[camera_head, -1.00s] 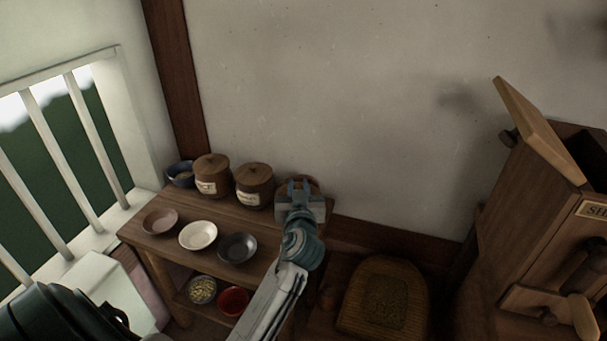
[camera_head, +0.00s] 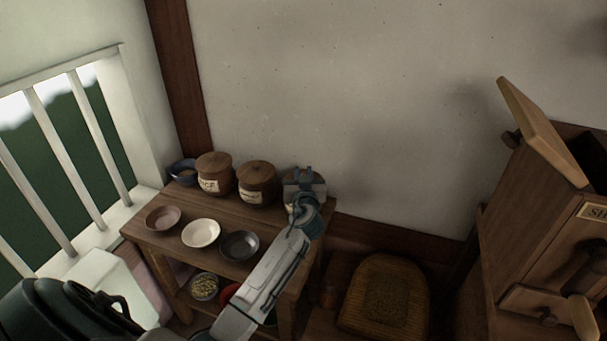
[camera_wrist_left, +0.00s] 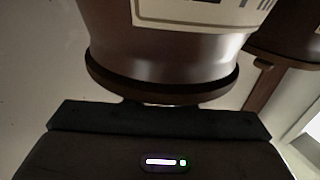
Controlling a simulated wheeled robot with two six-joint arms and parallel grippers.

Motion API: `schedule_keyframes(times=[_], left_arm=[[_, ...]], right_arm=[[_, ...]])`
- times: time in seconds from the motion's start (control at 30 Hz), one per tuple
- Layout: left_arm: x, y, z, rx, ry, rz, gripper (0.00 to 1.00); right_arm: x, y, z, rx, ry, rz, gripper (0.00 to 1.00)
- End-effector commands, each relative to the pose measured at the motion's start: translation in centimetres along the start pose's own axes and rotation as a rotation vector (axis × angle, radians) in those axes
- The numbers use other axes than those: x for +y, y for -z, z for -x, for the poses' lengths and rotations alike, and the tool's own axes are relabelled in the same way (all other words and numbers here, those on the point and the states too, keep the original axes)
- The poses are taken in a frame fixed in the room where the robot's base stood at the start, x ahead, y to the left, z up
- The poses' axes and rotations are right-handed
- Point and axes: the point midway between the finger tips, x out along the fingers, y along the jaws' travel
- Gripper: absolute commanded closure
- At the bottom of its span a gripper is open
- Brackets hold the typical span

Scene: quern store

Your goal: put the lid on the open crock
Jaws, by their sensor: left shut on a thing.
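My left gripper (camera_head: 303,176) is over the right end of the wooden bench, shut on the knob of the brown lid. The left wrist view shows the lid (camera_wrist_left: 165,90) as a dark disc against the end of a brown, labelled crock (camera_wrist_left: 165,45), with my gripper (camera_wrist_left: 155,112) just beyond it. The lid looks level with the crock mouth; I cannot tell whether it fully rests on it. In the head view my gripper and wrist hide most of this crock. My right gripper is not in view.
Two lidded, labelled crocks, one left (camera_head: 213,176) and one nearer (camera_head: 257,186), stand left of my gripper. A wooden cabinet (camera_head: 540,220) stands right.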

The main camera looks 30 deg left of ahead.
Motion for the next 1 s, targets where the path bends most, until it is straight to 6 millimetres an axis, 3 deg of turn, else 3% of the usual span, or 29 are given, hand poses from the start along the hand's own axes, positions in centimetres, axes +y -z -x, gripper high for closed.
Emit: schedule_keyframes(times=[0.27, 0.3, 0.4, 0.83, 1.0], left_arm=[[0.0, -0.5, 0.0, 0.001, 0.000, 0.001, 1.00], [0.0, -0.5, 0.0, 0.001, 0.000, 0.001, 0.76], [0.0, -0.3, 0.0, 0.001, 0.000, 0.000, 0.56], [0.0, 0.5, 0.0, 0.000, 0.000, 0.000, 0.56], [0.0, -0.2, 3.5, -0.002, -0.001, 0.003, 0.56]], right_arm=[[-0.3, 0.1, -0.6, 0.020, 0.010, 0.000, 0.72], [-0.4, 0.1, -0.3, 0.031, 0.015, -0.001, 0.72], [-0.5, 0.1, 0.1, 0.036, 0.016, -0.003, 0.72], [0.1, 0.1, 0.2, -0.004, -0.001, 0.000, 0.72], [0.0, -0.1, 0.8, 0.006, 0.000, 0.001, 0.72]])
